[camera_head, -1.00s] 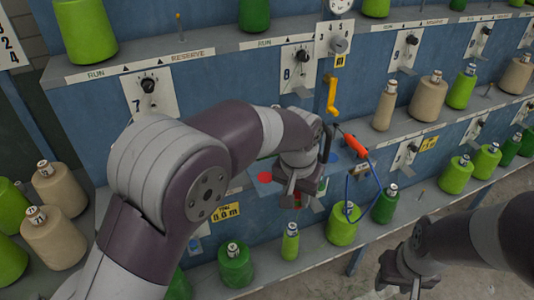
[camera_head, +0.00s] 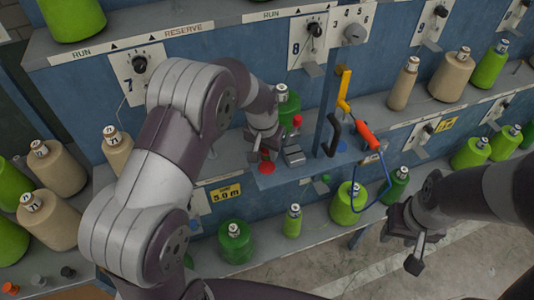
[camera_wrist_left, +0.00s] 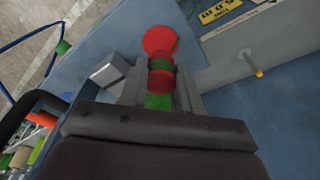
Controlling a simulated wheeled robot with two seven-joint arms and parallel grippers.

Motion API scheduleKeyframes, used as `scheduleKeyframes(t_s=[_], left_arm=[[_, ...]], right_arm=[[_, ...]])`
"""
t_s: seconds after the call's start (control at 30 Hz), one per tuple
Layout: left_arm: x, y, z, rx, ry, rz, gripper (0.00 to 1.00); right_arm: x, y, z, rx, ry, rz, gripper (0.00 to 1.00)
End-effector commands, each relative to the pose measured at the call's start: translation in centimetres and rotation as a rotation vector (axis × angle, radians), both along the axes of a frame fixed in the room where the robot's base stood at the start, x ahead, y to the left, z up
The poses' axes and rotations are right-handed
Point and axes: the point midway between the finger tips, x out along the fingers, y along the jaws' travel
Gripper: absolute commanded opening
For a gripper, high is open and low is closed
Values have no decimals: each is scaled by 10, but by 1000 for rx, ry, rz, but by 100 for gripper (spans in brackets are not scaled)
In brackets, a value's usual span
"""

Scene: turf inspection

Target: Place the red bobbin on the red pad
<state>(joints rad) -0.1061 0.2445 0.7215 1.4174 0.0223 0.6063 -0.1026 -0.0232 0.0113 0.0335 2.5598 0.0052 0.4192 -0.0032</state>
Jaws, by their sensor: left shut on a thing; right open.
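The red pad (camera_head: 265,169) lies on the small blue-grey shelf at the machine's front; in the left wrist view the red disc (camera_wrist_left: 160,40) lies just beyond the fingertips. My left gripper (camera_head: 265,150) is above the red pad, pointing down. It is shut on the red bobbin (camera_wrist_left: 161,82), which shows between the fingers with dark green at its edge and green below. Whether the bobbin touches the pad I cannot tell. My right gripper (camera_head: 414,240) is open and empty at lower right, away from the shelf.
Green and tan cones line the racks.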

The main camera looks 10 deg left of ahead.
Motion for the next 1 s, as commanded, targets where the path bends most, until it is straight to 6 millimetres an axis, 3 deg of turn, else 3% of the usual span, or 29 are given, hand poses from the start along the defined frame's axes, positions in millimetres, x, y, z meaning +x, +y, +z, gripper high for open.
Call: scheduleKeyframes(t_s=[0.2,0.5,0.53,0.6,0.87,1.0], left_arm=[[-1,0,-32,1,4,0,3],[-1,0,-36,0,2,0,3],[-1,0,-36,0,2,0,35],[-1,0,-35,0,2,0,57],[-1,0,-35,0,2,0,57],[-1,0,-22,0,-2,0,57]], right_arm=[[0,0,14,0,-1,0,43],[0,0,10,0,0,0,43],[0,0,10,0,0,0,43],[0,0,11,0,0,0,43],[0,0,11,0,0,0,43],[0,0,8,0,-1,0,43]])
